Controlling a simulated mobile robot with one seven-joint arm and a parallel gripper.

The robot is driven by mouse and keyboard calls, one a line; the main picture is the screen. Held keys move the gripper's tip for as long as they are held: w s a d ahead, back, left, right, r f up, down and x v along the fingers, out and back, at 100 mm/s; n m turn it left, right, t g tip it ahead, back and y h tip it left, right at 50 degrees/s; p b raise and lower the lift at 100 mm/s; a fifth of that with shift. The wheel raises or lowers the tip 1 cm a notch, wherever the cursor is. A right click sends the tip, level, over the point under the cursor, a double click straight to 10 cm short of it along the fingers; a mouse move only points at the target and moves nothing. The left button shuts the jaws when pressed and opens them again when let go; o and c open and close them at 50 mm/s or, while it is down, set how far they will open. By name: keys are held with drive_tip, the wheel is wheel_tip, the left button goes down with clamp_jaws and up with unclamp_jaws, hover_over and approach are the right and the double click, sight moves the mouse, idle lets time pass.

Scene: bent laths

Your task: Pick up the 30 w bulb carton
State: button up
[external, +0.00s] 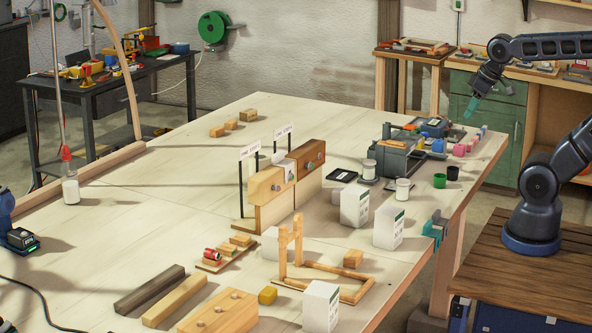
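Several small white cartons stand on the pale wooden table. One carton (354,207) is right of the wooden blocks, and another carton (388,228) is nearer the right edge. A third carton (320,308) stands at the front, beside a wooden frame. A further white box (271,243) is partly hidden behind that frame. The printing is too small to read, so I cannot tell which is the 30 W bulb carton. My gripper (471,107) hangs at the upper right, above the table's far right corner and well away from the cartons. Its finger opening is not clear.
The wooden frame (350,296) has upright posts close to the front carton. Tall wooden blocks (267,185) with sign posts stand left of the cartons. White cups (403,190) and a grey machine (393,155) lie behind them. A teal clamp (435,228) grips the right edge.

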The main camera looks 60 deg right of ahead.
drive_tip(key=o, duration=1)
drive_tip(key=shift+w+a, duration=0.1)
drive_tip(key=m+g, duration=0.1)
drive_tip(key=g, duration=0.4)
approach(389, 220)
drive_tip(key=d, duration=0.3)
drive_tip(key=shift+w+d+f, duration=0.15)
drive_tip(key=shift+w+d, duration=0.25)
drive_tip(key=shift+a+f, duration=0.4)
drive_tip(key=shift+f, duration=0.1)
drive_tip(key=shift+d+f, duration=0.1)
drive_tip(key=shift+f, duration=5.15)
